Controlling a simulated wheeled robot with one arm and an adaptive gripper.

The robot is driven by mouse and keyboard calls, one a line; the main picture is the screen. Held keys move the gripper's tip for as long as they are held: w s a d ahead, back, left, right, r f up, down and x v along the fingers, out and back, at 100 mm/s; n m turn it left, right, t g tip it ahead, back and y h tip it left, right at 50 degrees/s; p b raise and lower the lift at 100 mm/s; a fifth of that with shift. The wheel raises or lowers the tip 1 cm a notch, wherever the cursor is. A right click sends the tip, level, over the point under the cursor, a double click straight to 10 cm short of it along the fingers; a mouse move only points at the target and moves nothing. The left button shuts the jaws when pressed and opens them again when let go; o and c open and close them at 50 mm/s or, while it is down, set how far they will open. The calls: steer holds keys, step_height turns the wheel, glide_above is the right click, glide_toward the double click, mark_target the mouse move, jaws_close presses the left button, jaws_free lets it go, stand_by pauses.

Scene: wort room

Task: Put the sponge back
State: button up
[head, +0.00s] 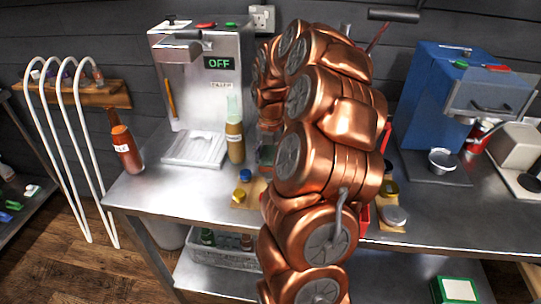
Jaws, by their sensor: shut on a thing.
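My copper-coloured arm rises through the middle of the head view and bends away towards the back wall. My gripper is not visible; it is hidden behind the arm links. I cannot make out a sponge anywhere, nor a place for it. Part of the steel bench (150,193) behind the arm is covered from view. A green and white box (457,290) lies on the lower shelf at the right; I cannot tell what it holds.
A steel machine (200,85) reading OFF stands at left, with a brown bottle (235,143) beside it. An orange bottle (125,145) tilts near the bench's left end. A blue machine (440,80) and a small metal cup (442,160) are at right. White hoses (60,150) hang far left.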

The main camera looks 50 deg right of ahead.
mark_target(271, 158)
steer(key=shift+f, duration=0.3)
steer(key=o, duration=1.2)
steer(key=shift+r, duration=0.1)
step_height(271, 158, up, 12)
steer(key=b, duration=0.3)
steer(key=a+m, duration=0.4)
steer(key=a, duration=0.6)
steer(key=s+a+m, duration=0.5)
steer(key=a+m, duration=0.1)
steer(key=a, duration=0.5)
steer(key=s+a+f+m+g, duration=0.1)
steer(key=s+a+f+m, duration=0.3)
steer(key=s+m, duration=0.3)
steer(key=s+a+f+m, duration=0.4)
steer(key=s+a+m, duration=0.2)
steer(key=s, duration=0.5)
steer(key=shift+f+m+g, duration=0.2)
steer(key=shift+m+g, duration=0.2)
steer(key=shift+m, duration=0.6)
